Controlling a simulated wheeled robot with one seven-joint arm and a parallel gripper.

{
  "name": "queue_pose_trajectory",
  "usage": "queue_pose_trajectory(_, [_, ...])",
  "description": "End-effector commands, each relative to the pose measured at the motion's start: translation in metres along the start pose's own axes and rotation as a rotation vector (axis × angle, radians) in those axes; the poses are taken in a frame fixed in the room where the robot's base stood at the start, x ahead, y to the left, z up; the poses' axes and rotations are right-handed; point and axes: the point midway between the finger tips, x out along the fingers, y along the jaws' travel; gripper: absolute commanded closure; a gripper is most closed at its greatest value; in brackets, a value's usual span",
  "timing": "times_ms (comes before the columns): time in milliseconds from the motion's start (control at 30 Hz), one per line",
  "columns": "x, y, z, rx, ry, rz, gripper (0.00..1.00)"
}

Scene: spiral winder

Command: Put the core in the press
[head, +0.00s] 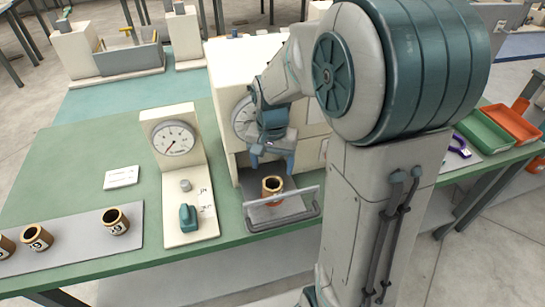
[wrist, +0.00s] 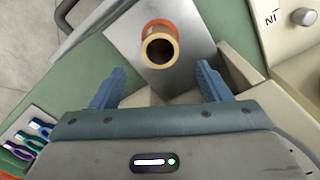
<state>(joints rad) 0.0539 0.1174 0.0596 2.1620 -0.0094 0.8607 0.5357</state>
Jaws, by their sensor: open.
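A core (head: 272,186), a short copper-brown tube with a dark hollow, stands upright on the grey plate of the press (head: 256,215). My gripper (head: 271,160) is above and slightly behind the core in the head view. In the wrist view my gripper (wrist: 158,82) has its blue fingers spread wide, with nothing between them. The fingers appear apart from the core. My arm hides part of the press body.
Several numbered cores (head: 116,221) stand on a grey strip at the left. A gauge panel (head: 174,138) with a knob and green switch stands left of the press. A bar handle (head: 283,209) crosses the press front. Green and orange trays (head: 486,130) lie at right.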

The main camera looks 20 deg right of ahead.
Motion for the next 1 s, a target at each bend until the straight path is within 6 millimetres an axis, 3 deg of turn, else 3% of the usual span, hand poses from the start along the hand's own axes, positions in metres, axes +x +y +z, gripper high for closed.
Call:
queue_pose_trajectory(233, [-0.022, 0.001, 0.002, -0.009, 0.005, -0.002, 0.30])
queue_pose_trajectory(367, [-0.034, 0.008, 0.014, -0.055, 0.030, -0.012, 0.30])
queue_pose_trajectory(633, [-0.072, 0.041, 0.072, -0.295, 0.158, -0.053, 0.30])
queue_pose_trajectory(800, [-0.080, 0.060, 0.104, -0.432, 0.230, -0.068, 0.30])
queue_pose_trajectory(1000, [-0.081, 0.071, 0.123, -0.518, 0.272, -0.074, 0.30])
